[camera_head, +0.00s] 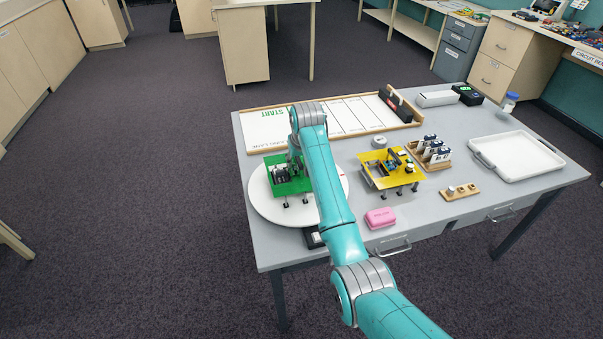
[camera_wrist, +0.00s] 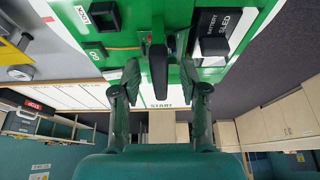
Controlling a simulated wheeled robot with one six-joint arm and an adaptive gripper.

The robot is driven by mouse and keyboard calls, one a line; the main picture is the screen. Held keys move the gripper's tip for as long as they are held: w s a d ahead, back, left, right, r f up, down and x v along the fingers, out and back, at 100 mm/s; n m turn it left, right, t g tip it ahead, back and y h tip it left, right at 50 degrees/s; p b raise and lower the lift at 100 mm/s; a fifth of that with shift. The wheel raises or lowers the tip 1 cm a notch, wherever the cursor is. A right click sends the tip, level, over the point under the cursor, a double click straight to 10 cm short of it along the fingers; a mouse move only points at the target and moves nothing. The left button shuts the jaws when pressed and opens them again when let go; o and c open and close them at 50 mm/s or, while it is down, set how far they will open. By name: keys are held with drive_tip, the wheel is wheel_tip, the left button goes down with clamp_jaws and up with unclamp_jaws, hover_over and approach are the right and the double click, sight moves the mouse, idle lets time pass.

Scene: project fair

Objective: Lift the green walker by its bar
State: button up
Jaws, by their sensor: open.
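The green walker (camera_head: 305,184) stands on thin legs on a white round disc (camera_head: 262,207) at the table's left. Its green plate (camera_wrist: 125,20) fills the top of the wrist view and carries dark modules, one labelled battery. My gripper (camera_wrist: 160,75) is open, with one finger on each side of the walker's dark bar (camera_wrist: 158,66). Gaps show between the bar and both fingers, and I cannot see any contact. In the head view my gripper (camera_head: 294,158) is right over the walker, and my arm hides part of the walker and disc.
A yellow walker (camera_head: 408,178) stands to the right on the grey table (camera_head: 440,210). A pink box (camera_head: 380,218) lies near the front edge. A white start-lane board (camera_head: 340,117) lies behind.

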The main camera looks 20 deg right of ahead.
clamp_jaws()
drive_tip(key=shift+r, duration=0.1)
